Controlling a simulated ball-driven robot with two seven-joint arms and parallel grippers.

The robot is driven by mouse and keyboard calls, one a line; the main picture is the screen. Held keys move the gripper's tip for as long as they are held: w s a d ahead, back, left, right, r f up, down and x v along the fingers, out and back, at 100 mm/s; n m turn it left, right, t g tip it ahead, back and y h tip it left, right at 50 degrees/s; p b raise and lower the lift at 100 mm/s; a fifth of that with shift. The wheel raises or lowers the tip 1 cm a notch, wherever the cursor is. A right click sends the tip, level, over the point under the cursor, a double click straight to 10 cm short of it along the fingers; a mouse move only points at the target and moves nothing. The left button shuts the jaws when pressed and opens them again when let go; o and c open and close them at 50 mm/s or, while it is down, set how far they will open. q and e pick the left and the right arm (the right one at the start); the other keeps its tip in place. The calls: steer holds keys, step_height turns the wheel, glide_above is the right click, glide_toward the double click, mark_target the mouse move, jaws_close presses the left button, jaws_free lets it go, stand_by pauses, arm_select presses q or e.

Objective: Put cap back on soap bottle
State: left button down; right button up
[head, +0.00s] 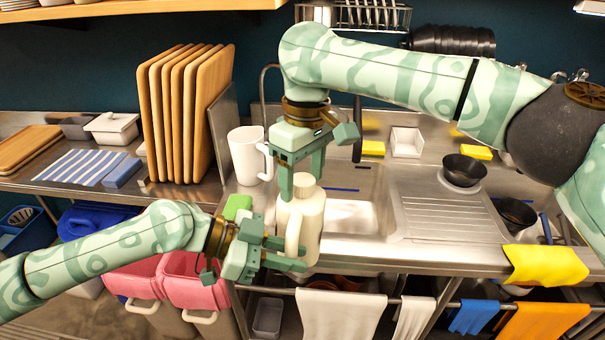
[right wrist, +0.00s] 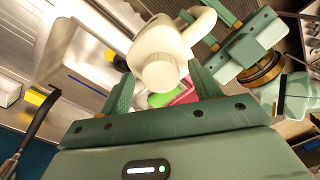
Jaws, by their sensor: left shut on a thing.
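The cream soap bottle (head: 308,232) stands upright at the sink's front edge, its handle toward my left gripper. My left gripper (head: 287,254) is shut on the handle, which also shows on the bottle in the right wrist view (right wrist: 160,40). A round cream cap (head: 304,184) is at the bottle's top; whether it is fully seated I cannot tell. My right gripper (head: 303,172) points down from above. In the right wrist view its fingers (right wrist: 162,90) stand apart on either side of the cap (right wrist: 160,74), with gaps visible.
A white pitcher (head: 249,155) stands just behind and left of the bottle. A green sponge (head: 237,206) lies at the bottle's left. The steel sink and drainboard (head: 440,210) extend right, with a dark bowl (head: 464,170). Upright wooden boards (head: 185,115) stand at left.

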step_height(320, 180, up, 12)
steer(key=shift+w+d, duration=0.25)
stand_by(0.5)
stand_by(0.4)
